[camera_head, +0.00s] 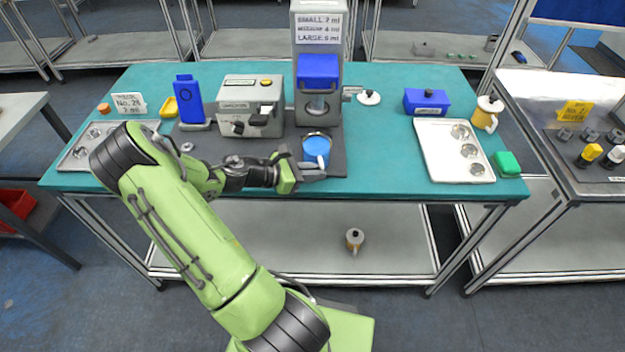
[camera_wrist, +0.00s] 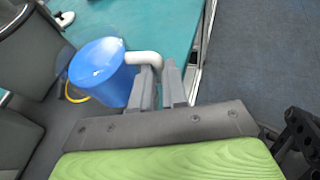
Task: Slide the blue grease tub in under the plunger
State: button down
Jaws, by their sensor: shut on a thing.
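The blue grease tub (camera_head: 316,147) stands upright on the dark mat at the front of the grey dispenser. In the wrist view the tub (camera_wrist: 98,75) shows a blue round body and a pale handle (camera_wrist: 145,58). My gripper (camera_head: 314,172) is at the near side of the tub. In the wrist view my gripper's fingers (camera_wrist: 160,78) are closed on the handle. The plunger (camera_head: 317,106) hangs under the blue block (camera_head: 318,70) of the dispenser, just behind the tub in the head view. Whether any of the tub lies under it, I cannot tell.
A grey box with knobs (camera_head: 250,107) stands left of the dispenser, with a blue stand (camera_head: 187,104) beyond it. A white lid (camera_head: 369,98) lies to the right. A tray with round cups (camera_head: 434,165) is farther right. The teal table between is clear.

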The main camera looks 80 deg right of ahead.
aim_at(314, 149)
jog(key=d, duration=0.2)
jog(key=w+d, duration=0.1)
jog(key=d, duration=0.5)
jog(key=shift+w+d+f, duration=0.2)
jog(key=shift+w+f, duration=0.15)
jog(key=shift+w, duration=0.05)
jog(key=shift+w+d+f, duration=0.1)
jog(key=shift+d, duration=0.3)
jog(key=shift+p, duration=0.35)
jog(key=shift+f+p, duration=0.15)
jog(key=shift+p, duration=0.35)
dwell(0.5)
jog(key=c, duration=1.1)
grip_release()
jog(key=shift+f, duration=0.1)
jog(key=shift+w, duration=0.1)
jog(key=p+v, duration=0.1)
jog(key=v, duration=1.4)
jog(key=shift+w+a+r, duration=0.15)
jog(key=shift+a+r, duration=0.05)
jog(key=shift+r, duration=0.05)
